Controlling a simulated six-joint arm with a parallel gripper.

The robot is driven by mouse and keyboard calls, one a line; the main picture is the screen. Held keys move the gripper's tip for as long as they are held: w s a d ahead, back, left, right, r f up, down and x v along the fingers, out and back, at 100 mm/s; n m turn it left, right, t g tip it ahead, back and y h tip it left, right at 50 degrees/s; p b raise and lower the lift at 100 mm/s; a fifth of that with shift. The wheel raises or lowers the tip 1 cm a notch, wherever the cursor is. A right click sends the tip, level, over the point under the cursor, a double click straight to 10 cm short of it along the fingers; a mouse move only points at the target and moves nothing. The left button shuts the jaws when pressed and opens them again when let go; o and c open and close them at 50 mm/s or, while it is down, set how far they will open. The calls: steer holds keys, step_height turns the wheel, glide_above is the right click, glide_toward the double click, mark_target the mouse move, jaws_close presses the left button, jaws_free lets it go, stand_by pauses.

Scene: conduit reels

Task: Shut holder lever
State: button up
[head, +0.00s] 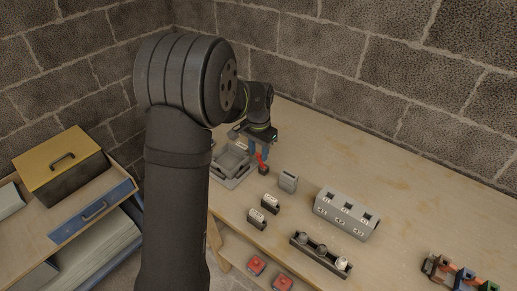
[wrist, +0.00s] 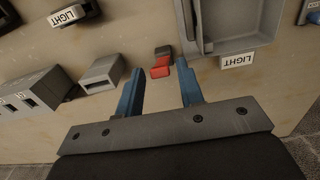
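The holder (head: 229,177) is a grey open-topped square tray on the workbench, at the left end; part of it shows in the wrist view (wrist: 238,45). A red lever (head: 261,162) on a small dark base stands beside it and appears raised and tilted in the head view. In the wrist view the red lever (wrist: 160,70) is at the holder's left side. My gripper (head: 258,153) is above the lever, blue fingers apart and empty. In the wrist view the lever lies between the fingertips (wrist: 162,69), with gaps on both sides. Contact is not visible.
A small grey box (head: 288,183) stands close by on the right; two dark blocks with labels (head: 270,203) are nearer. A grey multi-socket block (head: 346,213) and a dark rack (head: 321,256) are further right. The brick wall (head: 290,50) rises behind.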

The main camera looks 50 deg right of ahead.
steer(key=c, duration=0.6)
steer(key=shift+o, duration=0.2)
steer(key=shift+a, duration=0.1)
